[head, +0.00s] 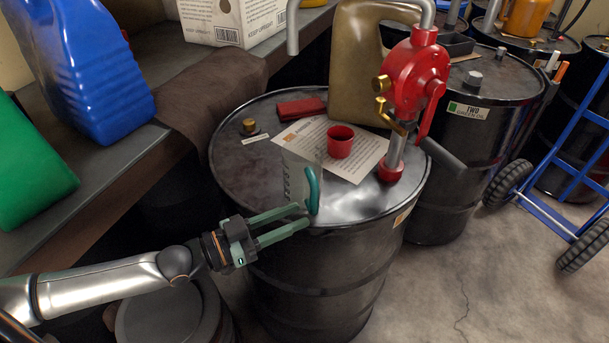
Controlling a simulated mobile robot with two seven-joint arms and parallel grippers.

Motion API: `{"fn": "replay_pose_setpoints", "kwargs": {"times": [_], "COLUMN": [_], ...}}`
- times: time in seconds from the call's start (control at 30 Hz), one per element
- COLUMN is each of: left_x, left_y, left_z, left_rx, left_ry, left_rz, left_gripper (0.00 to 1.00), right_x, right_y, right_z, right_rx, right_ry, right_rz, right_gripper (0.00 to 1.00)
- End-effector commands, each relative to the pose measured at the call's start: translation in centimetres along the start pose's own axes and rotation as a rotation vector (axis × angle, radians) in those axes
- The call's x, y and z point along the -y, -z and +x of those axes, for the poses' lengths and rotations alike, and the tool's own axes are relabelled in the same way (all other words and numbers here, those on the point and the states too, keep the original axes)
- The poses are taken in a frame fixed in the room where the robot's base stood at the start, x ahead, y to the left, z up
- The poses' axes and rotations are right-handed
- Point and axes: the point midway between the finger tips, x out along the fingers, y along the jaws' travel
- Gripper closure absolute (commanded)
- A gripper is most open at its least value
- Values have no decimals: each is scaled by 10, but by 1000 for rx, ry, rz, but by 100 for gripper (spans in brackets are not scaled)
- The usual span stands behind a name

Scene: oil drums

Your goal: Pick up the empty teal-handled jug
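The clear jug (299,178) with a teal handle (313,190) stands upright on the near part of the black drum's top (240,165). It looks empty, with markings on its side. Its handle faces right and toward me. My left gripper (303,215) comes in from the left at the drum's near rim. Its two green fingers are apart, with their tips close to the lower end of the handle. I cannot tell whether they touch it. My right gripper is not in view.
A red cup (340,142) sits on a paper sheet (365,158) behind the jug. A tan can (355,65) stands at the back. A bench with blue jug (85,75) is at left.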

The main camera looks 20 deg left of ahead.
Motion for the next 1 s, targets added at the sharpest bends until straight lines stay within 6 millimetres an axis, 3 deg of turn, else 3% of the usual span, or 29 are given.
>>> {"fn": "replay_pose_setpoints", "kwargs": {"times": [0.1,0.43,0.73,1.0], "left_x": [0,0,0,0], "left_y": [1,1,1,0], "left_z": [15,35,76,83], "left_rx": [-4,-2,-3,2], "left_ry": [0,-1,0,-1], "left_rz": [1,0,0,1], "left_gripper": [64,64,64,64], "right_x": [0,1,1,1], "right_y": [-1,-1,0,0], "right_z": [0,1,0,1], "right_rx": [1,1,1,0], "right_ry": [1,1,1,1], "right_rz": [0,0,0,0], "right_gripper": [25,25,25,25]}}
